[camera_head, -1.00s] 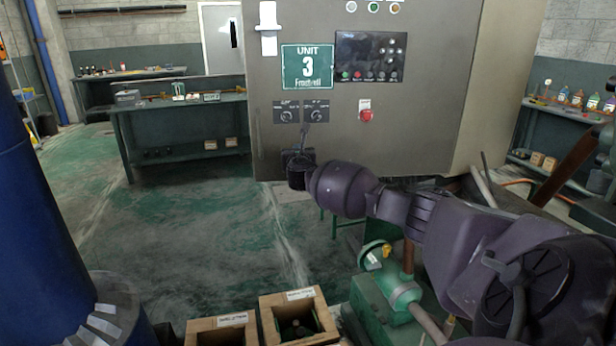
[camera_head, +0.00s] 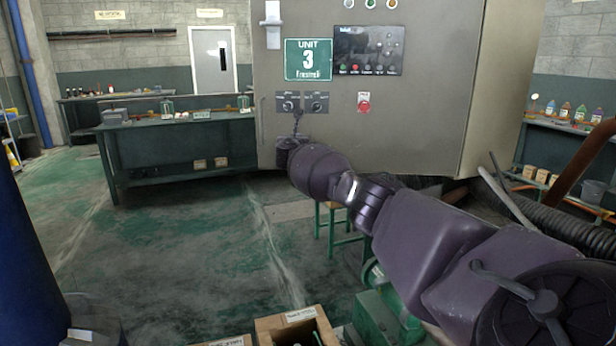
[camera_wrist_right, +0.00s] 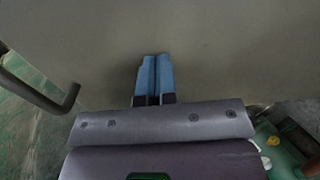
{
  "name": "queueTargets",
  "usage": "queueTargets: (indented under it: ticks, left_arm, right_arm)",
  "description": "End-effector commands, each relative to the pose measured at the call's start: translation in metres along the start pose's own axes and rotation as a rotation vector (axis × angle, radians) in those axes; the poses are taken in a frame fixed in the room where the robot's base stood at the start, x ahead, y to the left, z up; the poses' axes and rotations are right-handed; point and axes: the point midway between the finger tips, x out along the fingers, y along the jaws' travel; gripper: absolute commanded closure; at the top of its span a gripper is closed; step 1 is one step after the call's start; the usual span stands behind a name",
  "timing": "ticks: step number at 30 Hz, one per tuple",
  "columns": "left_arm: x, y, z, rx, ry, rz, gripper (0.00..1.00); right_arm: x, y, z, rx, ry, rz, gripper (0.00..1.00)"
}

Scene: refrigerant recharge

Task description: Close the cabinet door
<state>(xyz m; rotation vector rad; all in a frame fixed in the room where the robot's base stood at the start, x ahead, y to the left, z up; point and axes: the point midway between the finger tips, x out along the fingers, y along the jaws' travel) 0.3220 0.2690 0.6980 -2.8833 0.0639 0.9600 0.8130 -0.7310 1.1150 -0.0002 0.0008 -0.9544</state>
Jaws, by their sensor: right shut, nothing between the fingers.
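The cabinet door (camera_head: 420,120) is the large grey panel with a green UNIT 3 sign (camera_head: 308,60), filling the upper middle of the head view. Whether it is ajar is not clear there. My right gripper (camera_head: 298,122) is in front of the door's lower left part, below the two black knobs. In the right wrist view its blue fingers (camera_wrist_right: 154,78) are together with nothing between them, pointing at the plain grey door surface (camera_wrist_right: 215,50). Whether they touch it is not clear. A dark bar handle (camera_wrist_right: 42,95) shows left of the fingers. My left gripper is out of view.
A green stool (camera_head: 335,228) stands below the cabinet. Wooden crates (camera_head: 290,325) and a green machine (camera_head: 380,315) are at the lower edge. A dark workbench (camera_head: 180,150) is behind at left. Ribbed hose (camera_head: 550,212) lies at right.

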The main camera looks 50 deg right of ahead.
Motion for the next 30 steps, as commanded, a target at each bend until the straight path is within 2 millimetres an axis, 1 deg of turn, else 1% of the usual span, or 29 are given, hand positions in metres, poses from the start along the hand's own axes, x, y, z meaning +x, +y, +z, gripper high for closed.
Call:
queueTargets:
  ticks: [1,6,14,21,24,30]
  left_arm:
    - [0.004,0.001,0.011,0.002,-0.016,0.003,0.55]
    - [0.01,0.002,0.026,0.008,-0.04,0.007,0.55]
    - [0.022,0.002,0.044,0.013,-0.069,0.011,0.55]
    - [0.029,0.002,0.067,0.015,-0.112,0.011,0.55]
    - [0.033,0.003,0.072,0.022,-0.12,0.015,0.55]
    - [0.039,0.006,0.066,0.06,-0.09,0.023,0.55]
  right_arm:
    - [0.006,0.002,-0.011,-0.006,0.006,-0.01,1.0]
    - [0.022,0.002,-0.011,-0.008,0.005,-0.04,1.0]
    - [0.045,0.002,-0.011,-0.008,0.005,-0.063,1.0]
    - [0.065,0.002,-0.012,-0.009,0.005,-0.062,1.0]
    - [0.073,0.002,-0.012,-0.008,0.005,-0.062,1.0]
    - [0.087,0.0,-0.01,-0.007,0.005,-0.062,1.0]
